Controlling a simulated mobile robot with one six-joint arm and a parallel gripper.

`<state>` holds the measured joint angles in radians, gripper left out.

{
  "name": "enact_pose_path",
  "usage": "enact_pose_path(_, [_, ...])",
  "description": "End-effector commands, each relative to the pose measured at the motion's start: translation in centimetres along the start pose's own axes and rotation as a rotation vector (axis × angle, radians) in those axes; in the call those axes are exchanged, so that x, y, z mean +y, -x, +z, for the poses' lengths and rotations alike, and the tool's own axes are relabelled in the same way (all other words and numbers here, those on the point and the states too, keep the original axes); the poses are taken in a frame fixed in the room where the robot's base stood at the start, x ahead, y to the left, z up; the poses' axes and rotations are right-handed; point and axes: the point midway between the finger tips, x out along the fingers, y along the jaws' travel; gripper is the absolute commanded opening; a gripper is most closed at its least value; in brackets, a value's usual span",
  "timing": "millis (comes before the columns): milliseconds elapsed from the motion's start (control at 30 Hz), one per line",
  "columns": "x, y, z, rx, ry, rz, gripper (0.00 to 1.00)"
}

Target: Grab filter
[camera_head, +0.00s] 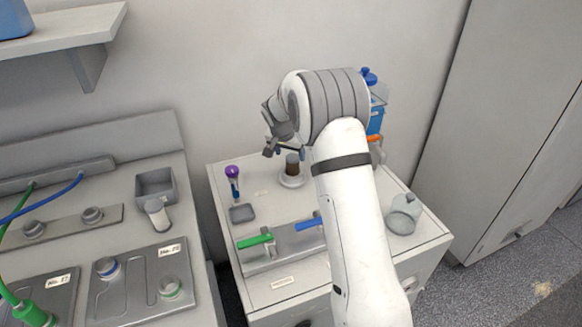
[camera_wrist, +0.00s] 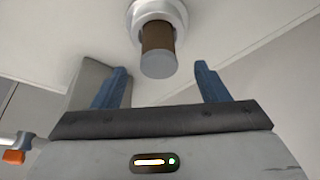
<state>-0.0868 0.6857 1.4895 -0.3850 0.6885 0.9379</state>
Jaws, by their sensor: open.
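A short brown cylinder with a grey end, which looks like the filter (camera_head: 292,162), stands upright in a round white holder (camera_head: 291,181) at the back of the white cabinet top. In the wrist view the filter (camera_wrist: 158,42) is at top centre, its grey end facing the camera and the white holder (camera_wrist: 136,14) around its far part. My gripper (camera_head: 284,150) is beside the filter in the head view. In the wrist view its two blue fingers are spread wide, and the gap (camera_wrist: 160,80) between them is empty. The filter lies just beyond the fingertips, roughly centred, not visibly touched.
A purple-topped tool (camera_head: 232,180) stands left of the filter. A grey jug (camera_head: 404,215) stands right, and a blue container (camera_head: 376,121) is behind my arm. My arm hides part of the cabinet top.

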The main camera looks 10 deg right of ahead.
Motion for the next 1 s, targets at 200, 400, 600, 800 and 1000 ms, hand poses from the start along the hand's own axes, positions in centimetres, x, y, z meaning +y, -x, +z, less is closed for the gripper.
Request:
enact_pose_path(200, [0.1,-2.4,-0.1,-0.002,-0.001,0.002,0.68])
enact_pose_path(400, [0.3,-5.2,-0.3,-0.004,0.000,0.003,0.68])
enact_pose_path(600, [0.3,-7.0,-0.2,-0.002,-0.001,0.002,0.68])
enact_pose_path(800, [0.3,-7.1,-0.2,-0.001,-0.001,0.001,0.68])
enact_pose_path(1000, [0.3,-7.1,-0.2,-0.001,-0.001,0.002,0.53])
